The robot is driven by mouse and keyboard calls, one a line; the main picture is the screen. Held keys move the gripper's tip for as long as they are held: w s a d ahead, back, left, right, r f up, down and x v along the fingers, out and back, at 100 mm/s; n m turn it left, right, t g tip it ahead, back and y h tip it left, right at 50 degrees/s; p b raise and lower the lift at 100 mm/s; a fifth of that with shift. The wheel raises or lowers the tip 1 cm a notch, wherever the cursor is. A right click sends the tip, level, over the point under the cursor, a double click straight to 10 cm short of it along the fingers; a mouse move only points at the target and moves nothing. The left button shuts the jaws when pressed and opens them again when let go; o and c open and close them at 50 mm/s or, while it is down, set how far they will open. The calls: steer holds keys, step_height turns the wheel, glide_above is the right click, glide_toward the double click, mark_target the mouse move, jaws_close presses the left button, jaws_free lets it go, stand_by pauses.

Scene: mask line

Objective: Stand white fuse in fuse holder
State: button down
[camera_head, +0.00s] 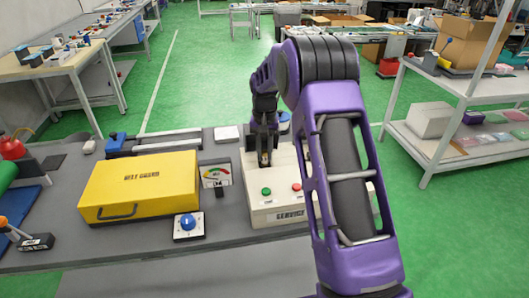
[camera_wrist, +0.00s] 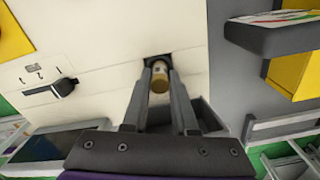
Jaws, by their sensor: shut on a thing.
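My gripper (camera_head: 265,160) is over the cream service box (camera_head: 262,185) on the table. In the wrist view my gripper (camera_wrist: 160,78) is shut on a short fuse (camera_wrist: 159,80) with a pale body and a tan, brass-like end facing the camera. The fuse's far end is at a dark square opening (camera_wrist: 151,61) in the cream surface, which looks like the fuse holder. I cannot tell how deep the fuse sits in it. In the head view the fuse is small and mostly hidden by the fingers.
The box has a green button (camera_head: 266,191) and a red button (camera_head: 297,187). To its left are a gauge (camera_head: 215,174), a yellow case (camera_head: 140,185) and a blue button unit (camera_head: 187,226).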

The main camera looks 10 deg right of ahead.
mark_target(264, 151)
steer(key=shift+f+b, duration=0.3)
steer(key=shift+f, duration=0.3)
stand_by(0.4)
steer(key=c, duration=1)
jaws_free()
steer(key=shift+r, duration=0.1)
steer(key=shift+r+p, duration=0.9)
steer(key=shift+r, duration=4.55)
